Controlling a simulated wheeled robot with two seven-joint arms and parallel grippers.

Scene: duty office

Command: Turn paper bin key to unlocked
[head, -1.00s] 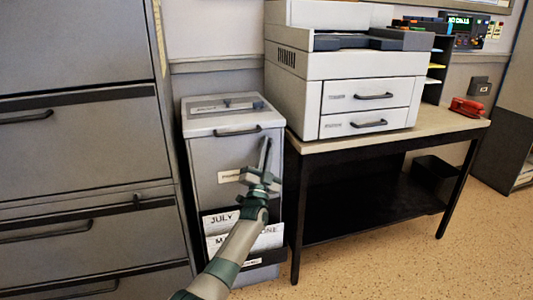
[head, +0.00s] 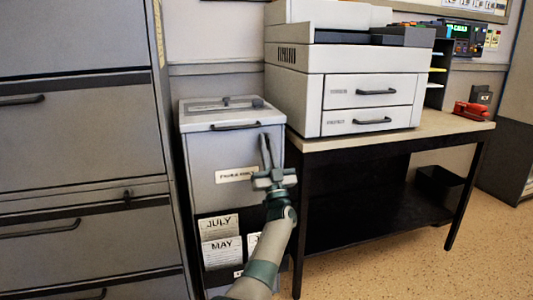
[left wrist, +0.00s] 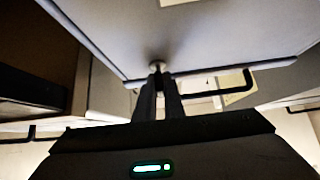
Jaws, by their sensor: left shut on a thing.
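The paper bin (head: 205,160) is a grey cabinet with a hinged-looking lid, a dark handle (head: 236,126) and a white label on its front. My left gripper (head: 266,149) reaches up to the upper right of the bin's front, just below the handle's right end. In the left wrist view its fingers (left wrist: 158,82) are shut on a small round metal piece, the key (left wrist: 157,65), at the bin's front face. The fingers hide most of the key, so I cannot tell its angle. My right gripper is out of view.
A tall grey filing cabinet (head: 85,140) stands close on the left. A table (head: 440,124) with a printer (head: 300,95) and a red stapler-like object (head: 472,109) stands on the right. Paper sheets marked JULY and MAY (head: 220,240) sit in the bin's lower front. Floor is free at right.

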